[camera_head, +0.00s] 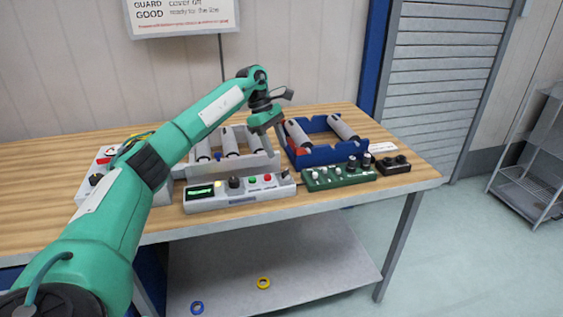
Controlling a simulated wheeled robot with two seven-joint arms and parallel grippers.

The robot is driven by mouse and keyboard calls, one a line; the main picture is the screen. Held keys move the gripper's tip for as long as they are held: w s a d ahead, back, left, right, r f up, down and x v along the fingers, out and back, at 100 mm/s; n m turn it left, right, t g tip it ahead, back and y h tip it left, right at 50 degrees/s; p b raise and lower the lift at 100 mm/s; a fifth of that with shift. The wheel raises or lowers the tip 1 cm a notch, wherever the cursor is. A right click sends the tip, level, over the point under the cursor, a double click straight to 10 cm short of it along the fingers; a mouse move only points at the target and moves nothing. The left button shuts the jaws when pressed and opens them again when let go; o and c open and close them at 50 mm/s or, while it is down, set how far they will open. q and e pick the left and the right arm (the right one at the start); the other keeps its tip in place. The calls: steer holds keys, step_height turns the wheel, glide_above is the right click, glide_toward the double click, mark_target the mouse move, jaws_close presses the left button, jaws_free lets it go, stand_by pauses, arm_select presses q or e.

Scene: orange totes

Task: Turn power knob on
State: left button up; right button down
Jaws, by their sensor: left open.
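A light grey control panel (240,197) lies along the front edge of the wooden table. It has a lit green display (201,192), a black knob (235,182), coloured buttons and another dark knob (285,174) at its right end. A grey box (82,195) at the left also bears a black knob (95,180), and my arm partly covers it. I cannot tell which knob is the power knob. My left gripper (266,146) is open, pointing down above and behind the grey panel, apart from the knobs. My right gripper is out of view.
Behind the panel stand a grey roller tray (232,166) and a blue roller tray (345,153). A green panel with several knobs (338,178) and a small black box (393,165) lie to the right. A blue ring and a yellow ring (263,283) lie on the lower shelf.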

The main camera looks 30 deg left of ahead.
arm_select(q)
steer(key=v, duration=0.6)
steer(key=shift+f, duration=0.1)
